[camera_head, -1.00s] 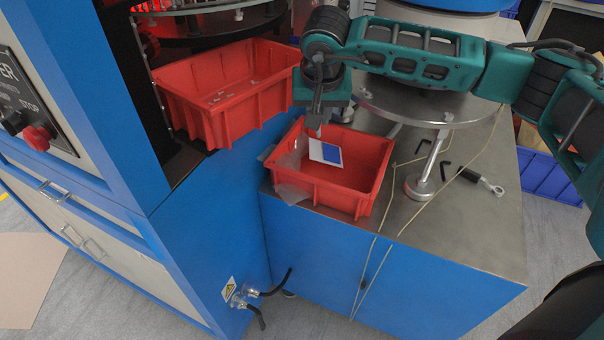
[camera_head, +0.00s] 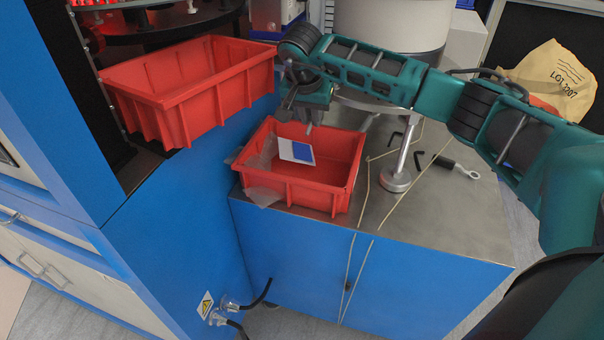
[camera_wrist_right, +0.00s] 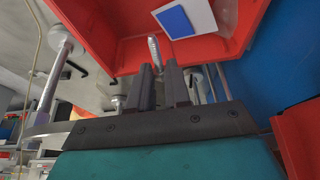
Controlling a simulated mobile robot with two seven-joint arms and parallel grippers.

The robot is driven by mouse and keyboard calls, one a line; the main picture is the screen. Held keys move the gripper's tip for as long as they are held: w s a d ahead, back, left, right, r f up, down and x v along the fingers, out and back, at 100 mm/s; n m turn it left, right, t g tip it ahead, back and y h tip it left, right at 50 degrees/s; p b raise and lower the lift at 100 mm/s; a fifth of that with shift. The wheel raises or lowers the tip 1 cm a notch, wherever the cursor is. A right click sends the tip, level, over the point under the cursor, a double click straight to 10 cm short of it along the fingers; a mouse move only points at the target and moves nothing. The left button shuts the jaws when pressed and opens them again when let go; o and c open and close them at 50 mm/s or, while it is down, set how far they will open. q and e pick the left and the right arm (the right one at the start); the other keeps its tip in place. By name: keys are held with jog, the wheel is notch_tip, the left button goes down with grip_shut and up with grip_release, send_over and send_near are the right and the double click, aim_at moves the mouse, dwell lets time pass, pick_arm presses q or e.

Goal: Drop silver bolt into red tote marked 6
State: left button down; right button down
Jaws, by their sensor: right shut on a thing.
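The silver bolt (camera_wrist_right: 154,48) is threaded and juts out from between the fingertips of my right gripper (camera_wrist_right: 159,70), which is shut on it. In the head view the right gripper (camera_head: 304,108) points down at the back edge of a red tote (camera_head: 302,193) on the blue cabinet. The bolt's end shows small below the fingers (camera_head: 309,127). A second red tote (camera_head: 172,95) hangs higher, at the left. I cannot read a number 6 on either tote. My left gripper is not in view.
A white card with a blue patch (camera_head: 297,151) is in the lower tote. A round stand with a metal leg (camera_head: 402,160), black hex keys, a black-handled tool (camera_head: 456,167) and cords lie to its right. A yellow bag (camera_head: 555,80) is at the back right.

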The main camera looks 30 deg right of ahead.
jog(key=shift+f, duration=0.4)
jog(key=c, duration=1)
grip_release()
jog(key=shift+r, duration=0.1)
jog(key=p+v, duration=0.1)
jog(key=v, duration=1.1)
jog(key=shift+s+a+r, duration=0.15)
jog(key=shift+s+r, duration=0.05)
jog(key=shift+r, duration=0.15)
